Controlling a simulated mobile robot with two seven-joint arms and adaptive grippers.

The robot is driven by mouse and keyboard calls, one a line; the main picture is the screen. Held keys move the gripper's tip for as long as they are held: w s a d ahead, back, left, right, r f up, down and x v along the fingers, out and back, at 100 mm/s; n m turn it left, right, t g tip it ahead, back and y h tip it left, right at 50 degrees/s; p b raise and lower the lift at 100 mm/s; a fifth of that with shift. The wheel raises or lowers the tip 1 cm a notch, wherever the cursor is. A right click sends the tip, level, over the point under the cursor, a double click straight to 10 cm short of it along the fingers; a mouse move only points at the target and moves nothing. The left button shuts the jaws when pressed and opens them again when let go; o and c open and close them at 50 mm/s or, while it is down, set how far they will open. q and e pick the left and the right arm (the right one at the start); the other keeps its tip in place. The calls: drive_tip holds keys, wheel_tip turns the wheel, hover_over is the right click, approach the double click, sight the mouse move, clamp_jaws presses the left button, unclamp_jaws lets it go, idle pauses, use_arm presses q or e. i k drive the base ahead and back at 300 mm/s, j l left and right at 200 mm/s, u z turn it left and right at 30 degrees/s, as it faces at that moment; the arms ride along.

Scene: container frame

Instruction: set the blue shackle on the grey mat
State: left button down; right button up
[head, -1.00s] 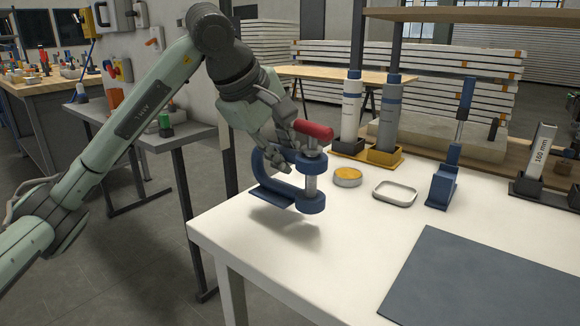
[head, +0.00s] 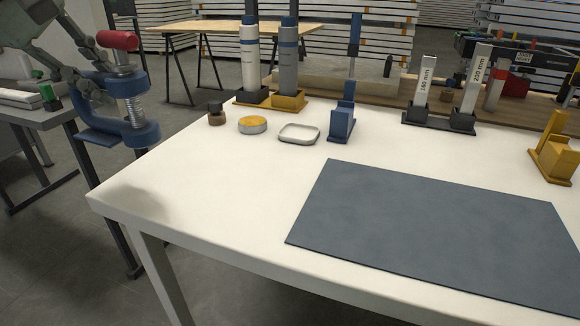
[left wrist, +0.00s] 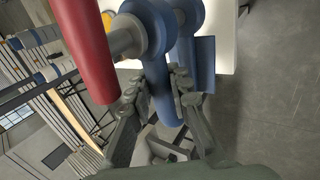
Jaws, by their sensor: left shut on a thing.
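The blue shackle (head: 131,133) is a C-shaped blue body with a threaded metal pin and a red handle (head: 118,41). My left gripper (head: 92,88) is shut on its blue body and holds it in the air by the left corner of the white table. In the left wrist view the fingers (left wrist: 158,90) close on both sides of the blue shackle (left wrist: 150,30), with the red handle at left. The grey mat (head: 430,225) lies flat and bare on the front right part of the table. My right gripper is not in view.
On the white table (head: 215,190), a small dark-topped jar (head: 216,114), a yellow-topped tin (head: 252,125), a shallow dish (head: 299,133) and a blue stand (head: 342,115) stand behind the mat. A yellow stand (head: 555,150) is at right. The table left of the mat is clear.

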sight(430, 230)
drive_tip(key=k+l, duration=0.1)
drive_tip(key=l, duration=0.35)
drive_tip(key=k+l, duration=0.1)
drive_tip(key=l, duration=0.35)
drive_tip(key=k+l, duration=0.15)
drive_tip(key=l, duration=0.3)
drive_tip(key=k+l, duration=0.1)
drive_tip(key=l, duration=0.4)
